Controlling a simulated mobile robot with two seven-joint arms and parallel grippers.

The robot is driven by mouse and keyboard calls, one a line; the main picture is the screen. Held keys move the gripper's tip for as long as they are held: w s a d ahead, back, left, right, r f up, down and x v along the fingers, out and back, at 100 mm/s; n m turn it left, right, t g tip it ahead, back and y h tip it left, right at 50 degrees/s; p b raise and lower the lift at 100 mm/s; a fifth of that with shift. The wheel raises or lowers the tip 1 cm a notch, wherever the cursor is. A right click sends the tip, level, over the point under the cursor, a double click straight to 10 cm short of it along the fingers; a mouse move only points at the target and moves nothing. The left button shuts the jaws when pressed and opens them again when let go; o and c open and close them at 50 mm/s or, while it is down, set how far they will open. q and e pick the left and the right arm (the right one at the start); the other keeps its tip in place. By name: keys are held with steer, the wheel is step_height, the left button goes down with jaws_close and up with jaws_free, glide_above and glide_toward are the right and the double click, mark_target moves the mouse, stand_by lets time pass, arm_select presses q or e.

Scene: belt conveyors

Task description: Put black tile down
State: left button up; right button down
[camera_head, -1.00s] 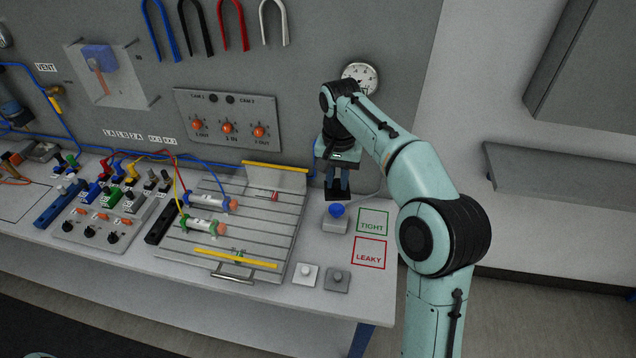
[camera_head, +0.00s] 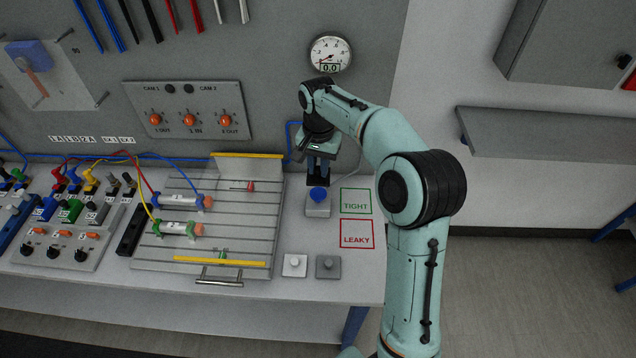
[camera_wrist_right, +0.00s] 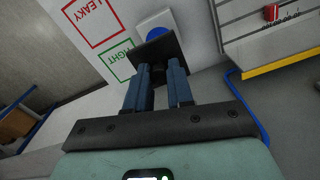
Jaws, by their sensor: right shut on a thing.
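The black tile (camera_head: 318,181) is held between the fingers of my right gripper (camera_head: 318,170). In the right wrist view the tile (camera_wrist_right: 158,48) sits at the fingertips (camera_wrist_right: 160,72) and partly covers a blue button. In the head view the tile is just behind the blue button (camera_head: 318,195) on its pale box, at the bench's right side. I cannot tell whether the tile touches the bench or the box. My left gripper is not in view.
Green TIGHT (camera_head: 356,201) and red LEAKY (camera_head: 357,234) outlines lie bare on the bench to the right. Left is a slatted plate (camera_head: 235,235) with two cylinders. A white button (camera_head: 294,264) and a grey button (camera_head: 328,266) are in front. A gauge (camera_head: 330,54) hangs behind.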

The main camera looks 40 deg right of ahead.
steer(key=shift+s+f, duration=0.15)
steer(key=shift+f, duration=0.5)
steer(key=f, duration=0.4)
steer(key=shift+w+f+b, duration=0.2)
steer(key=shift+b, duration=0.1)
steer(key=shift+s+f, duration=0.1)
steer(key=shift+f, duration=0.25)
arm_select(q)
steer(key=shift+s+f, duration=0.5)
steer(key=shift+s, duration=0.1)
arm_select(e)
steer(key=shift+f, duration=0.2)
steer(key=c, duration=1)
jaws_free()
steer(key=shift+r, duration=0.1)
